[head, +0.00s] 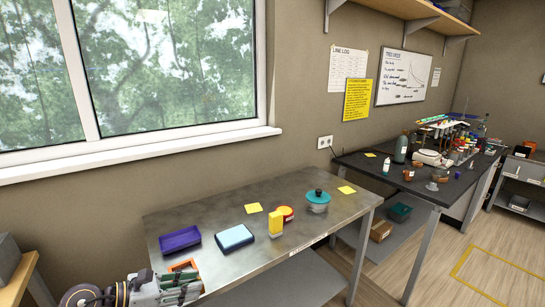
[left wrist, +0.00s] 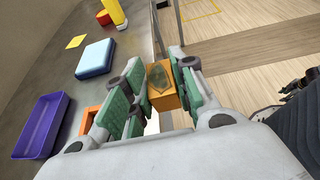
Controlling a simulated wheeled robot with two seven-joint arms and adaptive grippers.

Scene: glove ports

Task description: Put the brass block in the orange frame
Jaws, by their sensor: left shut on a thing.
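My left gripper (head: 182,286) is at the near left front edge of the metal table. In the left wrist view its green-padded fingers (left wrist: 158,92) are shut on the brass block (left wrist: 164,100), a small golden block with a darker greenish patch on its top face. Wood floor shows behind the block. In the head view the block cannot be made out behind the fingers. The orange frame (head: 184,265) lies on the table just behind the gripper and is partly hidden by it. In the left wrist view the frame (left wrist: 88,119) is left of the fingers, partly covered.
On the table (head: 340,203) are a purple tray (head: 180,240), a blue box (head: 234,238), a yellow bottle (head: 276,224), a red-and-yellow round item (head: 286,213) and a teal-lidded pot (head: 318,201). Yellow notes lie among them. A crowded dark bench (head: 420,180) stands to the right.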

